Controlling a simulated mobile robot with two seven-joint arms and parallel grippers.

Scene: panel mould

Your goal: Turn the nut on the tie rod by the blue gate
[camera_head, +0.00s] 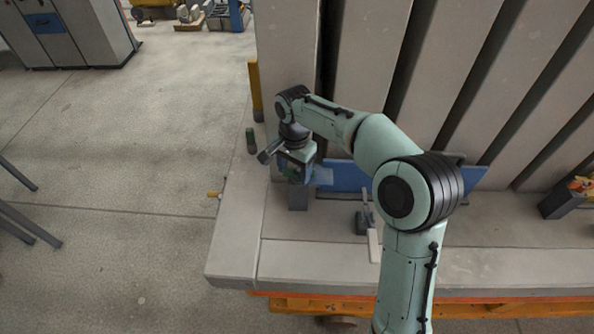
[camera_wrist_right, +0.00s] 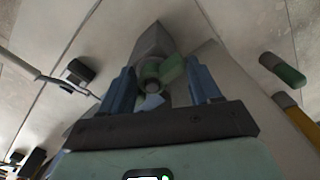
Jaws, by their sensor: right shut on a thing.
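The blue gate (camera_head: 352,176) stands upright along the foot of the grey panels, partly hidden behind my right arm. My right gripper (camera_head: 294,174) is at the gate's left end, above a grey block (camera_head: 298,197). In the right wrist view, its two blue fingers (camera_wrist_right: 162,72) are on either side of a green nut (camera_wrist_right: 171,69) and closed on it. The round grey end of the tie rod (camera_wrist_right: 150,84) shows at the nut's middle. In the head view the nut is mostly hidden by the gripper. My left gripper is in neither view.
A dark green cylinder (camera_head: 251,141) and a yellow post (camera_head: 255,90) stand at the left by the panels. A small dark clamp with a light handle (camera_head: 363,218) is on the concrete ledge (camera_head: 320,258). The floor at left is mostly clear.

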